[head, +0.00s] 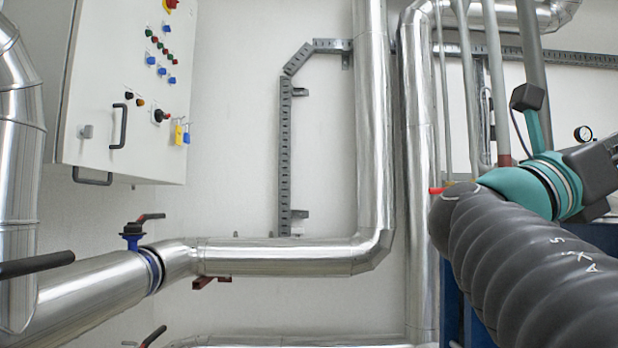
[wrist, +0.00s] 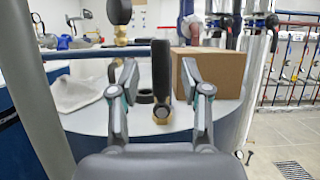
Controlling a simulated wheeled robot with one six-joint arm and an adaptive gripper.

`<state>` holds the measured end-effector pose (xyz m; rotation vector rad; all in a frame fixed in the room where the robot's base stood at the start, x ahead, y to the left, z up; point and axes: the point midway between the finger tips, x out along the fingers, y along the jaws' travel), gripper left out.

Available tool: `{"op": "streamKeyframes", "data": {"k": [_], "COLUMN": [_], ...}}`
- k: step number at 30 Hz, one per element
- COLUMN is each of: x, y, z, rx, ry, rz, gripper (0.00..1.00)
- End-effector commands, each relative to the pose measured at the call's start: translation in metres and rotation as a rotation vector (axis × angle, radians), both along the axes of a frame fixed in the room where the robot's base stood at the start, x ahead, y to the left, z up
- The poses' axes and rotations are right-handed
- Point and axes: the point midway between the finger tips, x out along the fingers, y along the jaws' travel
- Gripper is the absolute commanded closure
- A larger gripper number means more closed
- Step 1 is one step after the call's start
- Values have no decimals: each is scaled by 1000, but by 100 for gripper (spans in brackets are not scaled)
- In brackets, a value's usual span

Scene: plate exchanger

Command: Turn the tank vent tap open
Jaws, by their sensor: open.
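In the wrist view my gripper (wrist: 158,66) is open, with one finger on each side of a black upright lever. This lever (wrist: 162,68) stands on a small brass tap body (wrist: 161,113) above a grey rounded surface (wrist: 140,124). It looks like the tank vent tap. The lever lies between the fingers in the picture, with a gap visible on both sides; its depth relative to the fingertips is hard to tell. In the head view my arm covers the right side, and neither the fingers nor this tap can be made out.
A cardboard box (wrist: 228,72) stands right behind the lever. A white cloth (wrist: 88,94) and a black ring (wrist: 146,96) lie left of it. Another black handle (wrist: 120,10) is at the top. A control cabinet (head: 120,90) and silver pipes (head: 285,257) fill the head view's left and middle.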

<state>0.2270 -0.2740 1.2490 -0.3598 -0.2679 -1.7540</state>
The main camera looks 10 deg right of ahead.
Motion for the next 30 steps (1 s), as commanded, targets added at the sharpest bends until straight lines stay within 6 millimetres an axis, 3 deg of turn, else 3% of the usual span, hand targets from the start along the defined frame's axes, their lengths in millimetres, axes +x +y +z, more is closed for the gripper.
{"op": "streamKeyframes", "data": {"k": [18, 30], "x": [14, 17], "y": [64, 82], "z": [-27, -35], "rx": [0, 0], "ry": [2, 0], "rz": [5, 0], "gripper": [53, 53]}}
